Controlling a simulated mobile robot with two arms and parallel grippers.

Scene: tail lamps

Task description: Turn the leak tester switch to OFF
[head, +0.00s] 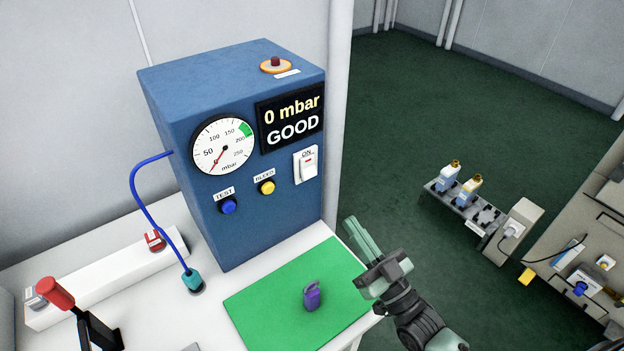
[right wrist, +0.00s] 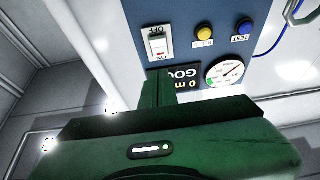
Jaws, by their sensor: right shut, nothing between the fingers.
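The leak tester (head: 215,120) is a blue box standing on the white bench at the left of the head view. Its white rocker switch (head: 307,166) is at the right of the front panel, with ON above it and a small red mark near its upper end. The switch also shows upside down in the right wrist view (right wrist: 158,43), with OFF and ON labels at its two ends. My right gripper (head: 350,222) is shut and empty, below and to the right of the switch, apart from it. My left gripper is not in view.
The display (head: 291,117) reads 0 mbar GOOD beside a round gauge (head: 223,145). Blue and yellow buttons sit below. A purple part (head: 312,296) stands on a green mat (head: 262,310). A red-handled clamp (head: 58,294) is at lower left. A blue hose (head: 140,200) loops beside the tester.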

